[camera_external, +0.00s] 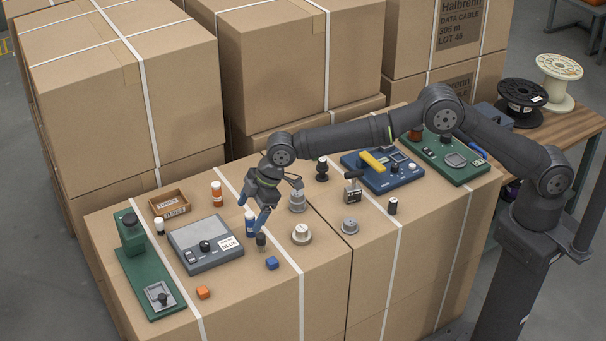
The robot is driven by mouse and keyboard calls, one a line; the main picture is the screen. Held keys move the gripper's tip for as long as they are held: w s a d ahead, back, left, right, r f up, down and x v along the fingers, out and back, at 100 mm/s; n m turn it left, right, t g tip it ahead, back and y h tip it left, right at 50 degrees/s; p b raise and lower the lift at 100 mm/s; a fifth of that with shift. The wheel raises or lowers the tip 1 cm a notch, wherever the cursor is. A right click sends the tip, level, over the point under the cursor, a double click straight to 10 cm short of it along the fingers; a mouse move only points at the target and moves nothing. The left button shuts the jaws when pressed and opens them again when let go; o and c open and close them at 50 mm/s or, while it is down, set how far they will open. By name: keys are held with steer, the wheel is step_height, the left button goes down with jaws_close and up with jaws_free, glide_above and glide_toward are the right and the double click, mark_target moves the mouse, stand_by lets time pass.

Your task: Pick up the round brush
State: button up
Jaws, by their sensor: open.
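Other small dark pieces are a black, waisted one (322,169) at the back, a black cylinder (393,205) to the right and a white-topped one (159,226) to the left. A blue-and-white bottle (250,224) stands under the gripper, partly hidden by the fingers.
A grey scale-like device (205,246), a green press (134,240) and a wooden tray (169,204) are on the left. A blue device (382,172) is at right.

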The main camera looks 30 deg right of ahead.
mark_target(261, 241)
steer(key=c, duration=0.6)
steer(key=shift+o, duration=0.2)
steer(key=s+d+r+m, duration=0.2)
steer(key=s+d+r, duration=0.15)
steer(key=d, duration=0.45)
steer(key=shift+g, duration=0.3)
steer(key=x, duration=1.1)
steer(key=w+x, duration=0.1)
steer(key=x, duration=0.4)
steer(key=shift+a+f, duration=0.15)
steer(key=shift+f, duration=0.05)
